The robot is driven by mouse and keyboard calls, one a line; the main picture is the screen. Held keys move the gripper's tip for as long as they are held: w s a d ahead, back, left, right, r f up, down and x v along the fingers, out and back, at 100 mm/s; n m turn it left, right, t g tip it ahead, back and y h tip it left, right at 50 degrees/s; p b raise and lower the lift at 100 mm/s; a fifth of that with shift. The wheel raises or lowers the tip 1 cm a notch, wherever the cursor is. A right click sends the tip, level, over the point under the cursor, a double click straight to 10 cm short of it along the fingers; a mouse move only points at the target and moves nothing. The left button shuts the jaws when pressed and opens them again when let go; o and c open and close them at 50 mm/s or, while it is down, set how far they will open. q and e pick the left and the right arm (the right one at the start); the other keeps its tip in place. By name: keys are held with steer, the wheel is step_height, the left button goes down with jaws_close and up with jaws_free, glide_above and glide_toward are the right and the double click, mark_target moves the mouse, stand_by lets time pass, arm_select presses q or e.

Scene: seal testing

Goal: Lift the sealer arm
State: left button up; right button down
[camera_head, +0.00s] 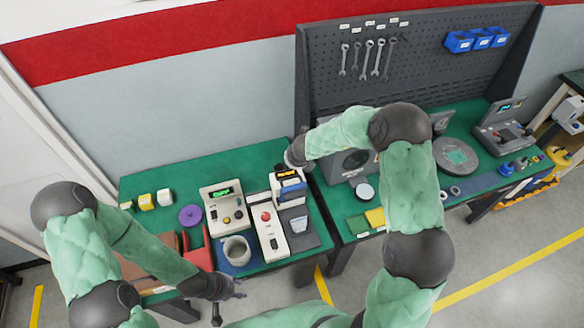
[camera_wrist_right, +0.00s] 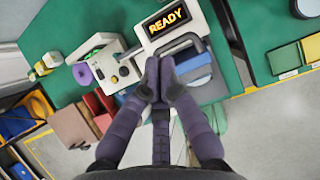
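The sealer is a white bench machine (camera_head: 268,226) with a red button. Its raised head has an orange-lit display (camera_head: 288,174), which reads READY in the right wrist view (camera_wrist_right: 167,16). A grey bar handle (camera_wrist_right: 185,42) crosses the front of that head. My right gripper (camera_wrist_right: 160,62) has its fingers drawn together with the tips at this bar. I cannot tell whether the bar is between them. In the head view the right wrist is above the sealer and its fingers are hard to make out. My left gripper (camera_head: 230,302) is open and empty at the table's front edge.
A white tester with a green display (camera_head: 225,205) stands left of the sealer, with a grey cup (camera_head: 236,250) before it. A red bin (camera_head: 196,247) and a purple disc (camera_head: 190,215) are further left. A grey pad (camera_head: 298,238) lies right of the sealer.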

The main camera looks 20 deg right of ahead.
step_height(320, 180, down, 2)
steer(key=b, duration=0.2)
steer(key=n+h+b, duration=0.4)
steer(key=n+b, duration=0.2)
steer(key=b, duration=0.6)
glide_above(286, 188)
steer(key=s+a, duration=0.1)
steer(key=s, duration=0.1)
steer(key=shift+t, duration=0.3)
step_height(286, 188, down, 5)
steer(key=shift+w+a+f, duration=0.1)
steer(key=shift+a, duration=0.05)
steer(key=s+a+n+t+h+b, duration=0.5)
steer(key=s+b, duration=0.3)
steer(key=b, duration=0.9)
steer(key=shift+n+g+h, duration=0.4)
steer(key=shift+g+h, duration=0.3)
steer(key=x, duration=0.3)
steer(key=b+x, duration=0.1)
steer(key=x, duration=0.6)
steer(key=shift+w+a+f, duration=0.1)
steer(key=shift+a+f, duration=0.1)
steer(key=shift+f, duration=0.1)
steer(key=w, duration=0.1)
steer(key=w+f+b, duration=0.1)
steer(key=w, duration=0.1)
steer(key=shift+f, duration=0.2)
steer(key=shift+w+f, duration=0.15)
steer(key=shift+w, duration=0.2)
